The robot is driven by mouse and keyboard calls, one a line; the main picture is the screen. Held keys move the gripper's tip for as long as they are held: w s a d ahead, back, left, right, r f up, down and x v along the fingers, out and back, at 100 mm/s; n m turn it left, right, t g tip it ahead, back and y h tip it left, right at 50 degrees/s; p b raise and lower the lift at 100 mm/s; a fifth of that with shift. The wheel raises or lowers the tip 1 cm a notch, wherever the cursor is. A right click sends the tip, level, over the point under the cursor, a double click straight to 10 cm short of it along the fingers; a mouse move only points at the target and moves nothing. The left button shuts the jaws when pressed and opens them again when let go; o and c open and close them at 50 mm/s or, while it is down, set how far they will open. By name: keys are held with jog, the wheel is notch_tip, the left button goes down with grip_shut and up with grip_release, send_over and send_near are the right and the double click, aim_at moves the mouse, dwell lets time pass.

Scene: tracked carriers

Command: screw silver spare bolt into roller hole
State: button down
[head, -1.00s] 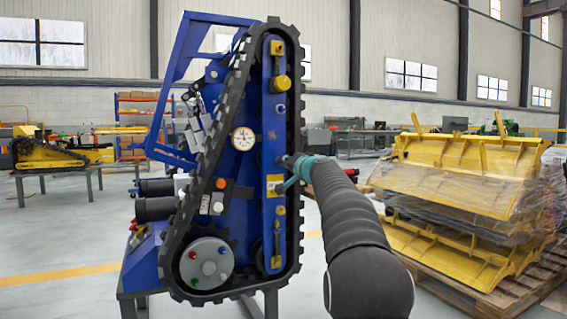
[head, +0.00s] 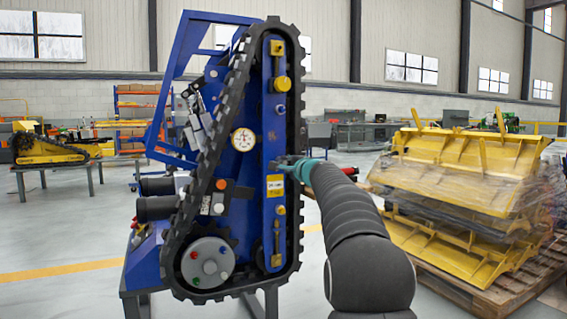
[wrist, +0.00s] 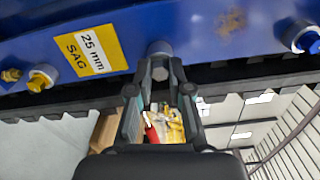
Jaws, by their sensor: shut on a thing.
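My gripper (wrist: 160,68) is shut on a grey-silver bolt (wrist: 160,48), whose round end shows between the fingertips in the wrist view. The bolt is at the blue side plate (wrist: 215,45) of the upright tracked carrier, between a 25 mm SAG label (wrist: 90,48) and a silver fitting with a blue centre (wrist: 305,38). In the head view my gripper (head: 288,163) meets the same blue plate (head: 272,140) just above the yellow label (head: 275,186). The roller hole is hidden, so I cannot tell how deep the bolt sits.
Yellow bolts (wrist: 40,80) stick out of the plate left of the label. The black track (head: 297,200) runs close around the plate. A pressure gauge (head: 243,139) is on the carrier's left. Wrapped yellow parts (head: 465,165) lie on a pallet at right.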

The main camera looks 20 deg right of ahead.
jog(key=c, duration=1.5)
grip_release()
jog(key=shift+m, duration=0.3)
jog(key=o, duration=0.5)
